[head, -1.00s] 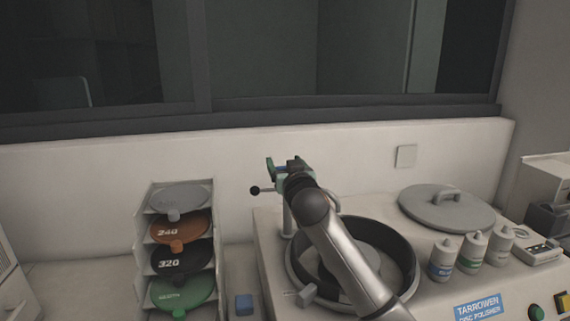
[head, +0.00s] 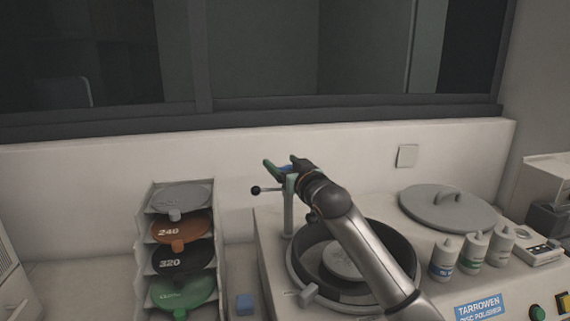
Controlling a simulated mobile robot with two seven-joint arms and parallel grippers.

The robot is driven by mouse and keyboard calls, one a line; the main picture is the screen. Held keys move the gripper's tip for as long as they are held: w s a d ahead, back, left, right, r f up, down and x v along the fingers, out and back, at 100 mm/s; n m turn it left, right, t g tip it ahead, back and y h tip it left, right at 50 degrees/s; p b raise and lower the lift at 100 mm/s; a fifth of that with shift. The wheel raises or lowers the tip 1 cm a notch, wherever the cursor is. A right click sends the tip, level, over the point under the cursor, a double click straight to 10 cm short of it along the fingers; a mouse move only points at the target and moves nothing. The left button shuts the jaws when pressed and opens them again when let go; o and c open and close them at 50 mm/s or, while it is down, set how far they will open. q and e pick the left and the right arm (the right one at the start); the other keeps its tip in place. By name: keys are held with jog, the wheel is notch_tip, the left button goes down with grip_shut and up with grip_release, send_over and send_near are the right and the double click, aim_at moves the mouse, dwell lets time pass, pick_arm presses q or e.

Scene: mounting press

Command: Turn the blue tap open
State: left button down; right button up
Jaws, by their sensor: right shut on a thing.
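The blue tap (head: 285,169) sits on top of the upright post (head: 289,210) at the back left of the polisher. Only a small blue piece of it shows between the fingers. My right gripper (head: 281,164) is at the top of the post, with one green-tipped finger on each side of the blue piece, shut on it. The gripper and wrist hide the rest of the tap. A dark lever with a ball end (head: 256,191) sticks out to the left below the gripper. My left gripper is not in view.
The polisher's round bowl (head: 404,256) lies under my right forearm. A grey lid (head: 447,208) and several bottles (head: 471,252) stand to the right. The wall is close behind.

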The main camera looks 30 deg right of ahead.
jog(key=shift+a+n+y, duration=0.25)
jog(key=shift+n+y, duration=0.75)
jog(key=shift+y, duration=0.6)
jog(key=o, duration=1.3)
jog(key=s+d+b, duration=0.1)
jog(key=s+b, duration=0.2)
jog(key=s, duration=0.9)
jog(key=shift+s+d, duration=0.25)
jog(key=shift+d, duration=0.1)
